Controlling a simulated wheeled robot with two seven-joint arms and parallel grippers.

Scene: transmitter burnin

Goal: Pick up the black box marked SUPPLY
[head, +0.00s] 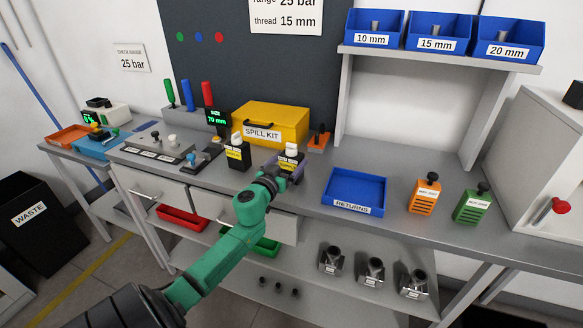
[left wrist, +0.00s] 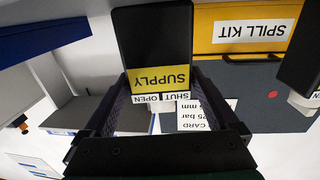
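The black box marked SUPPLY (left wrist: 158,45) fills the upper middle of the left wrist view, its yellow label upside down. In the head view the box (head: 297,166) stands at the counter's front, partly hidden by my left gripper, with a white knob on top. My left gripper (head: 284,170) is at the box. In the left wrist view its dark purple fingers (left wrist: 160,82) lie along both sides of the box. I cannot tell whether they press on it or leave a small gap. My right gripper is not in view.
A similar black box (head: 237,158) with a yellow label and white knob stands just left. The yellow SPILL KIT case (head: 263,117) is behind. A blue RETURNS tray (head: 354,190) lies to the right. Bare counter (head: 320,157) shows between box and tray.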

